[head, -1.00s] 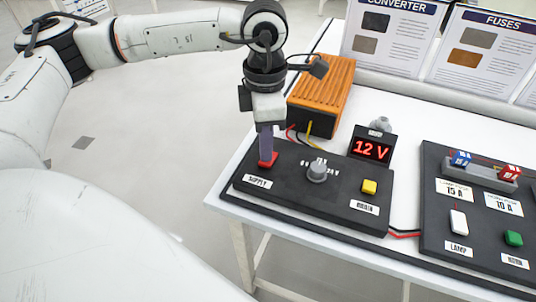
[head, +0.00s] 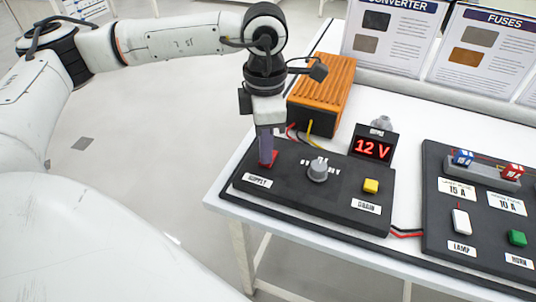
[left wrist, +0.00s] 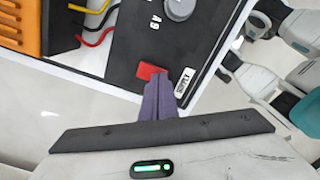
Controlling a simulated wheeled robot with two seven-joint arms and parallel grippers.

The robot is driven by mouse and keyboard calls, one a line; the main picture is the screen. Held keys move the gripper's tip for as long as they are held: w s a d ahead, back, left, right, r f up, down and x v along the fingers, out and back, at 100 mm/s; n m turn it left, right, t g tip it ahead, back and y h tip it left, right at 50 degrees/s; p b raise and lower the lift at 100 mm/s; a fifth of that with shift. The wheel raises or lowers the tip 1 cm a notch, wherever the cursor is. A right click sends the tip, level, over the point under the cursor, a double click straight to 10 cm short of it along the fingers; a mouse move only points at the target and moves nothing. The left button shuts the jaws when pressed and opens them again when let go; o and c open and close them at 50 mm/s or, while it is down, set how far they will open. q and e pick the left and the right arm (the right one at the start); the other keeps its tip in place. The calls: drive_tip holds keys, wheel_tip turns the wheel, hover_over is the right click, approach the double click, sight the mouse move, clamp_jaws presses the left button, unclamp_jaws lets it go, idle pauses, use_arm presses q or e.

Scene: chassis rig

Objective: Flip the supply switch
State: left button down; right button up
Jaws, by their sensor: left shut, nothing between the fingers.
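The red supply switch (head: 268,163) sits at the left end of the black control panel (head: 300,196), behind the label SUPPLY. It also shows in the left wrist view (left wrist: 149,71), just beyond my fingertips. My left gripper (head: 266,157) points down over the switch, shut and empty, with its purple fingers at the switch and partly hiding it. In the left wrist view the shut fingertips (left wrist: 158,78) are at the switch's edge; I cannot tell whether they press on it. My right gripper is not in view.
A grey knob (head: 318,169) and a yellow button (head: 371,186) sit on the same panel. An orange converter (head: 322,85) with wires stands behind it. A display (head: 372,149) reads 12 V. A second panel (head: 440,215) with fuses and switches is at the right.

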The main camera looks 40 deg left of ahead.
use_arm(q)
drive_tip(key=shift+f, duration=0.25)
drive_tip(key=shift+r+p, duration=0.4)
drive_tip(key=shift+r, duration=0.4)
drive_tip(key=shift+r+p, duration=0.9)
drive_tip(key=shift+r, duration=0.5)
drive_tip(key=shift+r+p, duration=0.75)
drive_tip(key=shift+r, duration=0.6)
